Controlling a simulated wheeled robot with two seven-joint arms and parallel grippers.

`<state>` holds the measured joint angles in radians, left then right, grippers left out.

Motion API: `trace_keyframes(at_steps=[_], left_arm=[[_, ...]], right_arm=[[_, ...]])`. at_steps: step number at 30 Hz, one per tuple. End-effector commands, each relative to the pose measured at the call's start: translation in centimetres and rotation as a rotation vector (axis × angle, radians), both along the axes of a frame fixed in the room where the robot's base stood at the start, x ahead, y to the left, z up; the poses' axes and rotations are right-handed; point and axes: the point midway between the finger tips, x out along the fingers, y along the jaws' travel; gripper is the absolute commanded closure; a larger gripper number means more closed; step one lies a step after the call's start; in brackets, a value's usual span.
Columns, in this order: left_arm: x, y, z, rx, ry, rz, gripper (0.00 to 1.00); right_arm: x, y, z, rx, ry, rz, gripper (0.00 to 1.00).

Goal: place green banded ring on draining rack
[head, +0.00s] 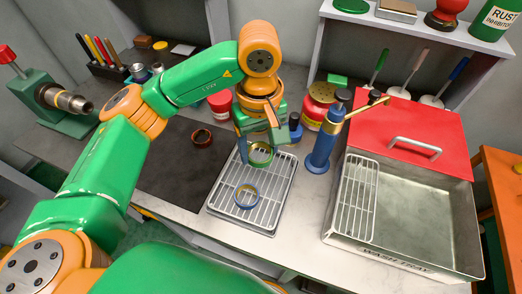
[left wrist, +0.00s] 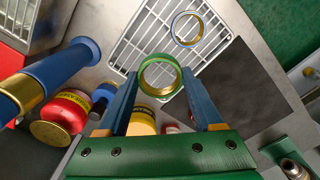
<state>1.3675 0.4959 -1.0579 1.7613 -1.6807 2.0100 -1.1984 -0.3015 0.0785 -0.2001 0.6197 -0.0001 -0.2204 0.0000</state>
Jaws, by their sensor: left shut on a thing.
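The green banded ring (head: 261,155) is brass inside with a green outer band. My left gripper (head: 258,149) is shut on it, and the ring sits between the blue fingertips over the far part of the draining rack (head: 277,205). In the left wrist view, the ring (left wrist: 146,76) is held at the tips of the gripper (left wrist: 160,82), with the rack (left wrist: 140,35) behind it. The gap between ring and rack is hard to judge. A blue banded ring (head: 237,198) lies on the rack nearer the front. My right gripper is not in view.
A dark mat (head: 180,175) with a dark red ring (head: 202,138) lies left. Red and yellow containers (head: 318,108) stand behind.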

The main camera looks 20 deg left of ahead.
Motion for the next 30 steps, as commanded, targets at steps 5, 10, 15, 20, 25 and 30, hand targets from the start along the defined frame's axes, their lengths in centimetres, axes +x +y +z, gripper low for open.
trace_keyframes(at_steps=[5,10,15,20,25,30], left_arm=[[2.3,0.4,-3.0,0.000,0.006,0.002,0.95],[3.7,0.6,-4.6,0.003,0.004,0.002,0.95],[3.6,0.6,-7.3,0.002,0.004,-0.002,0.95],[3.7,0.6,-7.7,0.001,-0.001,-0.003,0.95],[3.7,0.6,-8.1,0.001,-0.001,-0.002,0.95],[3.7,0.6,-8.0,0.001,-0.001,-0.002,0.03]], right_arm=[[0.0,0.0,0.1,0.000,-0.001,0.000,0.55],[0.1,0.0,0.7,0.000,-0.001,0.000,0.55],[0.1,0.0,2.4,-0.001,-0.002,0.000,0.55],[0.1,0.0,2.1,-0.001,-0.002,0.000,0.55],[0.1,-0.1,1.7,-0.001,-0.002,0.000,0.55],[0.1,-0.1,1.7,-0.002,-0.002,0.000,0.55]])
